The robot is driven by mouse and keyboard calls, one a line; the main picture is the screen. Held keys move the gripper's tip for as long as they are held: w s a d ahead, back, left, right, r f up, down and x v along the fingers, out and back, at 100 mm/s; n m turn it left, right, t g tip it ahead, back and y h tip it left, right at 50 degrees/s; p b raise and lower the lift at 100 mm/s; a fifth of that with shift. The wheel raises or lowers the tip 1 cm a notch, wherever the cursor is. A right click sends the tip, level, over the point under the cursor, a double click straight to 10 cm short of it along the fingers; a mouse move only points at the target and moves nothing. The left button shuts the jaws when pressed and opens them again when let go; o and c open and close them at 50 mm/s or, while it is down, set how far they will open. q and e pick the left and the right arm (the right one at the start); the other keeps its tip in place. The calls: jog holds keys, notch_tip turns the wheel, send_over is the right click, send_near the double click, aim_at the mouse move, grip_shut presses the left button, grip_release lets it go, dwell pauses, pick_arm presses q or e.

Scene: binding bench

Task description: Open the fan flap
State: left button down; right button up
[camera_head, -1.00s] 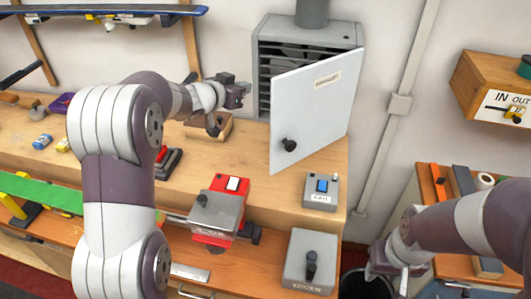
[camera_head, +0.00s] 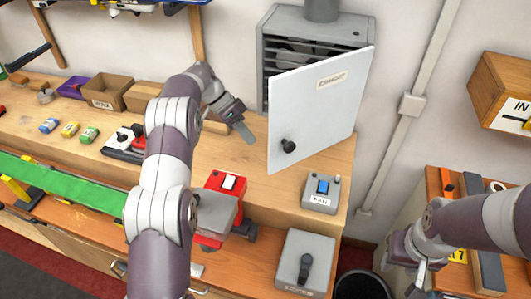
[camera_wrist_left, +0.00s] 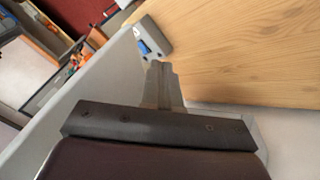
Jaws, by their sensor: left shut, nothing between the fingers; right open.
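The fan flap (camera_head: 312,105) is a pale door with a black knob (camera_head: 288,146). It stands partly open on the grey louvred fan housing (camera_head: 265,60), its right edge at the housing and its left edge swung out. My left gripper (camera_head: 247,135) is shut and empty, just left of the flap's free edge, pointing down and right over the bench. In the left wrist view its fingers (camera_wrist_left: 162,82) show beside a pale panel (camera_wrist_left: 85,85) that looks like the flap; I cannot tell whether they touch. My right gripper (camera_head: 417,273) is open and empty at lower right.
A switch box with a blue button (camera_head: 321,193) stands on the bench below the flap. A red and grey device (camera_head: 222,205) and a grey lever box (camera_head: 305,262) are nearer. Cardboard boxes (camera_head: 107,93) stand left. Bare wooden bench (camera_head: 240,172) lies below my left gripper.

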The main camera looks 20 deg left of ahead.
pick_arm(q)
jog(key=s+d+f+p, duration=0.2)
jog(key=d+f+p, duration=0.1)
jog(key=d, duration=0.3)
jog(key=shift+s+d+f+p, duration=0.2)
jog(key=shift+f+p, duration=0.1)
jog(key=shift+f, duration=0.3)
jog(key=s+d+n+t+p, duration=0.3)
jog(key=s+d+n, duration=0.2)
jog(key=s+d, duration=0.45)
jog(key=d+n+t+y+b, duration=0.1)
jog(key=d+n, duration=0.3)
jog(key=d, duration=1.6)
jog(key=shift+s+t+y, duration=0.3)
jog(key=shift+t+y, duration=0.1)
jog(key=shift+t, duration=0.4)
